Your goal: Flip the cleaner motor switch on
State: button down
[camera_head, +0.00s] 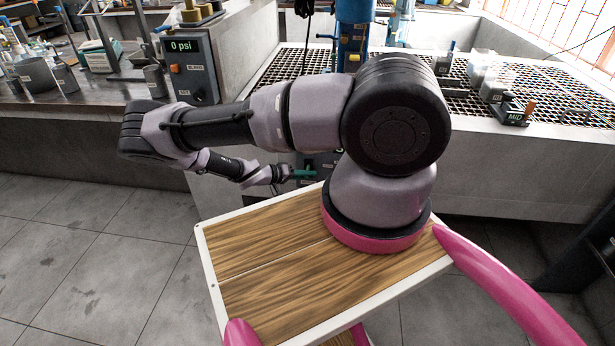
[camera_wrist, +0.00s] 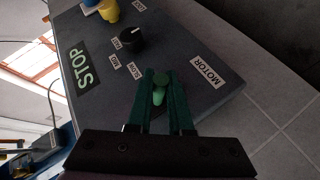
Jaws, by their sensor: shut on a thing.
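The motor switch (camera_wrist: 159,82) has a green rounded tip and stands on a dark control panel (camera_wrist: 185,45). A white MOTOR label (camera_wrist: 207,71) is to its right in the wrist view. A green STOP display (camera_wrist: 83,63) is at the panel's left. My gripper (camera_wrist: 161,90) has green fingers, one on each side of the switch, and is shut on it. The switch's base is partly hidden by the fingers. In the head view my gripper (camera_head: 303,174) reaches the panel low behind my arm, which hides much of it.
A black knob (camera_wrist: 131,38) with small labels sits near the switch, with a yellow part (camera_wrist: 108,11) beyond. In the head view, a grating-topped bench (camera_head: 530,85) is behind. A 0 psi box (camera_head: 190,64) stands at left. Tiled floor (camera_head: 110,240) is open at left.

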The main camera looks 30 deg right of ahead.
aim_at(307, 168)
jog(key=shift+r+n+g+y, duration=0.85)
jog(key=shift+n+g+y, duration=0.15)
jog(key=shift+y, duration=0.2)
jog(key=shift+w+r+n+g+y, duration=0.15)
jog(key=shift+r+n+g+y, duration=0.45)
jog(key=shift+n+g+y, duration=0.25)
jog(key=c, duration=0.8)
grip_release()
jog(key=shift+d, duration=0.1)
jog(key=shift+c, duration=0.2)
jog(key=v, duration=1)
jog(key=shift+w+a+r, duration=0.15)
jog(key=shift+a+r, duration=0.1)
jog(key=shift+a, duration=0.05)
